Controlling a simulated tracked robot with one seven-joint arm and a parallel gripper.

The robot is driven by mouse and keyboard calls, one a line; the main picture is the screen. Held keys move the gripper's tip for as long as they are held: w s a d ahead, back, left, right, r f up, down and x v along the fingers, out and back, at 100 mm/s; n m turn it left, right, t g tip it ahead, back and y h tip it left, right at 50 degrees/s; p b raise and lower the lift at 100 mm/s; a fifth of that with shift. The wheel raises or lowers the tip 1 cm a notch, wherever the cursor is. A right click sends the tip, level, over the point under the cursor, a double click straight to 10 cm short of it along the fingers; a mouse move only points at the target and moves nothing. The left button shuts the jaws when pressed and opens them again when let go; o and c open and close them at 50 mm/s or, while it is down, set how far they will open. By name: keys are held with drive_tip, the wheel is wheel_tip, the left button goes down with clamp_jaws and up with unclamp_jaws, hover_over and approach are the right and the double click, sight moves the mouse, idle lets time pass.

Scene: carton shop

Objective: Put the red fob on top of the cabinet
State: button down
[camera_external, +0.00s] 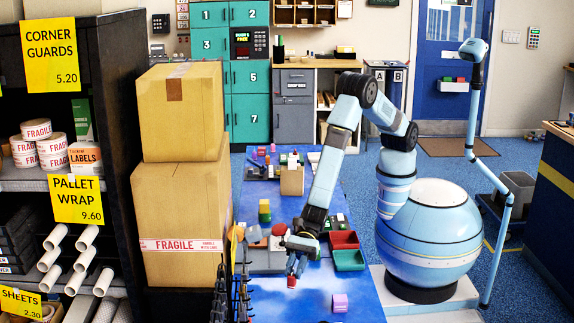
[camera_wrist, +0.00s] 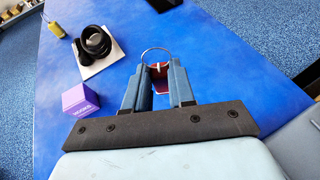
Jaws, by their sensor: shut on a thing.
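My gripper (camera_external: 294,268) is low over the near part of the blue table. It is shut on the red fob (camera_external: 291,282), which hangs under the fingers. In the wrist view, my gripper (camera_wrist: 157,72) has the red fob (camera_wrist: 159,88) between its two blue fingers. A thin metal ring (camera_wrist: 156,51) sticks out past the fingertips. The fob appears clear of the blue tabletop. A grey cabinet (camera_external: 294,105) stands at the back beside the teal lockers. I cannot tell for sure whether this is the task's cabinet.
A purple box (camera_wrist: 79,99) and a white card (camera_wrist: 112,57) with a black coiled thing (camera_wrist: 96,40) lie on the table. A red bin (camera_external: 344,239) and a green bin (camera_external: 349,260) sit right of my gripper. Stacked cartons (camera_external: 182,195) stand left.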

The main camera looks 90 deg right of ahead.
drive_tip(key=shift+w+a+f, duration=0.2)
drive_tip(key=shift+f, duration=1.65)
drive_tip(key=shift+f, duration=0.1)
drive_tip(key=c, duration=1)
unclamp_jaws()
drive_tip(key=shift+o, duration=0.2)
drive_tip(key=v, duration=1.2)
drive_tip(key=shift+s, duration=0.1)
